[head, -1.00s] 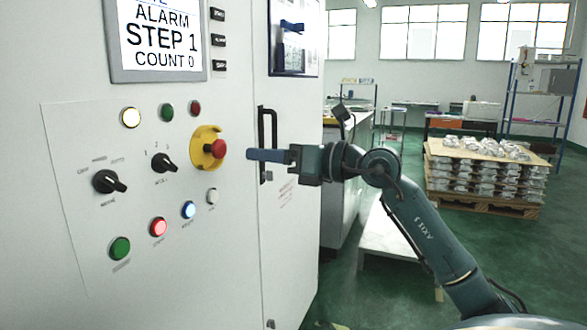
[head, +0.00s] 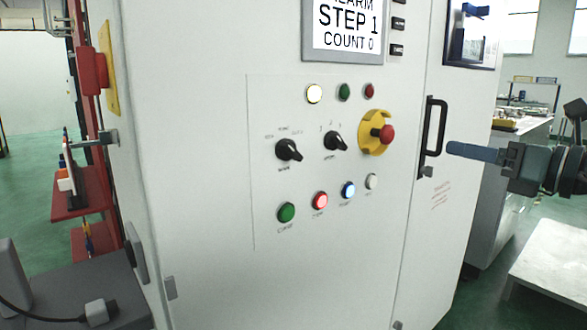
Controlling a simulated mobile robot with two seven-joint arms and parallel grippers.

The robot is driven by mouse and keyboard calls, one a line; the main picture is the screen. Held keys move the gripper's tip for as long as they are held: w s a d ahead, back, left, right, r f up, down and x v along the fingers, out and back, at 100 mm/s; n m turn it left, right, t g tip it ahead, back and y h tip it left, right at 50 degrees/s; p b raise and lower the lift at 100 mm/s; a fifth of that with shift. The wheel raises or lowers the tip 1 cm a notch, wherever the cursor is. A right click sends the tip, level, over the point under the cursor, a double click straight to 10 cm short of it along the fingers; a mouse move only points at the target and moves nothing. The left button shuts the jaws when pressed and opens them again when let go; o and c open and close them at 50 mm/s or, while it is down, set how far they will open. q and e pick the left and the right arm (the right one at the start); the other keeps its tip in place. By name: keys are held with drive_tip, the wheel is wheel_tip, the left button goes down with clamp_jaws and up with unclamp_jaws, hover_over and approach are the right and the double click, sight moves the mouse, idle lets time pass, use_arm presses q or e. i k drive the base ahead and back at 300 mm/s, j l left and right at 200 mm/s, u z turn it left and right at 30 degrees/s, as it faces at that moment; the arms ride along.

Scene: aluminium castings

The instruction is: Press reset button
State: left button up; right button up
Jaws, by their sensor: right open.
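The control panel (head: 265,225) is on the front of a white machine cabinet. Its lower row has a green button (head: 286,212), a lit red button (head: 320,201), a lit blue button (head: 348,190) and a white button (head: 371,181). The labels under them are too small to read surely, so I cannot confirm which one is marked reset. My right gripper (head: 452,149) is right of the panel and the door handle, its blue fingers pointing left. It is open, seen side-on, holds nothing visible and is apart from the buttons. My left gripper is out of view.
A red emergency stop (head: 387,133) on a yellow base sticks out at the panel's right. Two black rotary knobs (head: 289,150) (head: 336,141) sit above the buttons. A black door handle (head: 432,128) stands between panel and gripper. The screen (head: 346,28) reads STEP 1, COUNT 0.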

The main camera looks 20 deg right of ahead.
sight(349, 191)
drive_tip(key=k+l, duration=0.3)
drive_tip(key=k, duration=0.15)
drive_tip(key=k+l, duration=0.25)
drive_tip(key=k, duration=0.2)
